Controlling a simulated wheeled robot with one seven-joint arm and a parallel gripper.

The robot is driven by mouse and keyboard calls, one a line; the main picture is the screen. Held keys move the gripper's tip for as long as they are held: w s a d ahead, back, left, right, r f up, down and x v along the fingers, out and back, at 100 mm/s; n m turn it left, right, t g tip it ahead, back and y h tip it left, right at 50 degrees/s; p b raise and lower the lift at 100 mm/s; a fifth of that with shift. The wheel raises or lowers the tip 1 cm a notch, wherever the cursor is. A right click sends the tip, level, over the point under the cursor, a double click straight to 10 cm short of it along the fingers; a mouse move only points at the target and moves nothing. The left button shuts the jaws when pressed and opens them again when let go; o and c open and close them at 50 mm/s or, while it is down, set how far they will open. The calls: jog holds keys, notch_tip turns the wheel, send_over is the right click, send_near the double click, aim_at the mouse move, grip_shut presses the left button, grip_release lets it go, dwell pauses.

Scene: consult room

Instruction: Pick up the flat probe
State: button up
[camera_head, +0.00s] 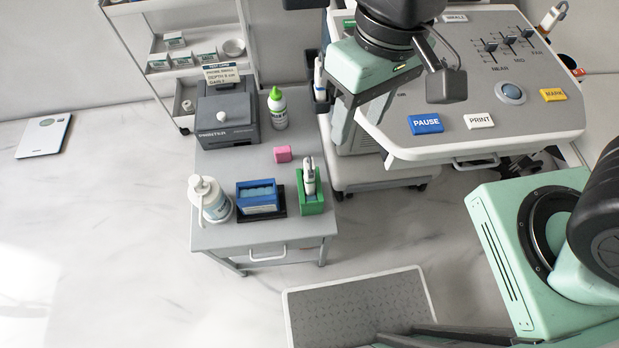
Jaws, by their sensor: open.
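A white, grey-topped probe (309,178) stands upright in a green holder (313,205) at the front right of the grey cart. Another white probe (318,76) stands in a dark holder at the console's left side, and a third (552,17) is at the console's upper right edge. I cannot tell from their shapes which one is the flat probe. My gripper (362,85) hangs over the console's left edge, behind and to the right of the green holder. It is open and apart from the probes. Its fingers are hard to make out.
The cart (255,236) also bears a pump bottle (210,200), a blue box (257,196), a pink block (282,154), a green-capped bottle (277,108) and a printer (228,115). The console (440,150) stands to the right. A step (355,310) lies in front; the left floor is mostly clear.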

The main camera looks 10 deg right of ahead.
aim_at(310, 166)
jog(key=w+a+f+m+t+h+b, duration=0.1)
jog(key=w+a+f+m, duration=0.2)
jog(key=w+f, duration=0.15)
jog(key=w+a+f+m+b, duration=0.1)
jog(key=w+a+f+m, duration=0.1)
jog(key=w+f+m, duration=0.3)
jog(key=f+b, duration=0.1)
jog(key=f, duration=0.5)
jog(key=f+n+b, duration=0.1)
jog(key=f, duration=0.5)
jog(key=f+n+b, duration=0.1)
jog(key=f, duration=0.5)
jog(key=shift+s+f, duration=0.1)
jog(key=shift+s, duration=0.15)
jog(key=c, duration=1)
